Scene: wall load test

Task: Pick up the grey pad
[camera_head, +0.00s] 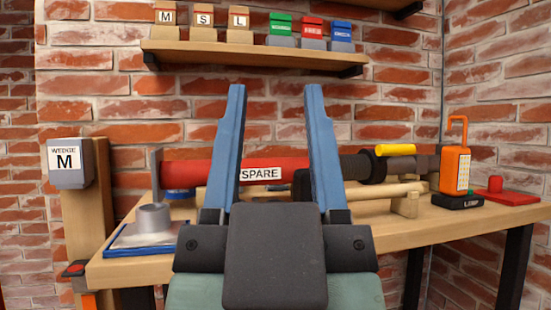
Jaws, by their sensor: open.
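A flat grey pad (143,236) with a short grey round stub on top lies at the left end of the wooden workbench (110,270). It rests on a blue-edged base (126,252). This is the likeliest grey pad, though no label on it is readable. My gripper (275,88) is in the middle of the view, pointing forward with its two blue fingers wide apart and empty. The pad is to the left of the gripper and apart from it.
A red tube marked SPARE (205,172) lies along the bench, partly behind my fingers. A wooden post (88,210) bears a grey block labelled WEDGE M (68,163). An orange lamp (455,169) stands at right. A shelf (250,56) with labelled boxes is above.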

